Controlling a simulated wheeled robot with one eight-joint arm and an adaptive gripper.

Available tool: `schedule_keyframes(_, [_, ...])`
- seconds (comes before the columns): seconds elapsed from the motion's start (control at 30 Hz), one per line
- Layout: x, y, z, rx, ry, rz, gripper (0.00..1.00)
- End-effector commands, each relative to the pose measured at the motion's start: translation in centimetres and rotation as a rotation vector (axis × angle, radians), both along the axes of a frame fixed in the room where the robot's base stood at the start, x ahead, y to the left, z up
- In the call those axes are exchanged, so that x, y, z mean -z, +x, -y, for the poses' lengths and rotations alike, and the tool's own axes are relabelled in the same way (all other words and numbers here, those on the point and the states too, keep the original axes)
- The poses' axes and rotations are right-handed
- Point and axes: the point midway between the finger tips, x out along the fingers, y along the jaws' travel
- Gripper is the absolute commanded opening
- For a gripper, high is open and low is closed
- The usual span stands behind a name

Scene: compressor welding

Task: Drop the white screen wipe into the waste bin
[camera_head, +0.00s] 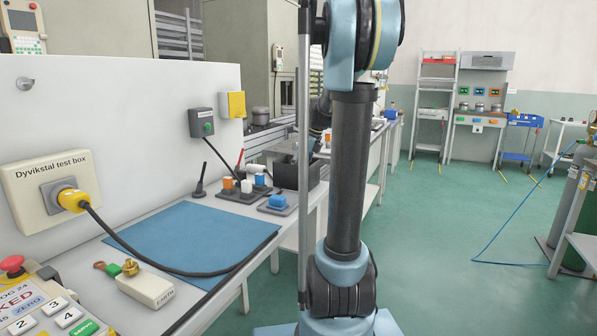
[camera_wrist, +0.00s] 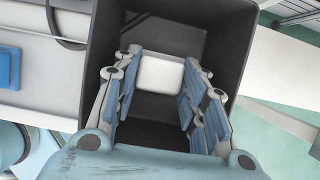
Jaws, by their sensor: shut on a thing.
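The white screen wipe (camera_wrist: 160,75) is a small pale block between the blue-padded fingers of my gripper (camera_wrist: 158,88) in the wrist view. The gripper is shut on it. The waste bin (camera_wrist: 237,50) is a dark grey open box. In the wrist view the wipe and fingertips show against its dark inside, within the outline of its walls. How far down they are I cannot tell. In the head view a dark box (camera_head: 292,172) that looks like the bin stands behind my arm, partly hidden. The wipe and fingers cannot be made out there.
A bench with a blue mat (camera_head: 192,241) lies at the left. A black cable crosses it from a yellow plug (camera_head: 72,200). A blue block (camera_head: 278,202) and several small tools on dark bases stand near the box. Open green floor (camera_head: 440,235) lies to the right.

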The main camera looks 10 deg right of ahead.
Motion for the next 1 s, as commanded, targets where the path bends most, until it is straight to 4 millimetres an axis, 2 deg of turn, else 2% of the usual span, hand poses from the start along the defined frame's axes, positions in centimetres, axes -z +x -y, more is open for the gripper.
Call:
schedule_keyframes(0.5, [1.01, 0.01, 0.03, 0.000, 0.000, 0.000, 0.13])
schedule_keyframes(0.53, [1.01, 0.01, 0.03, 0.000, 0.000, 0.000, 0.46])
schedule_keyframes(0.6, [1.02, 0.01, 0.04, 0.001, 0.000, 0.000, 0.59])
schedule_keyframes(1.0, [0.75, -0.01, 0.08, 0.001, 0.000, 0.000, 0.59])
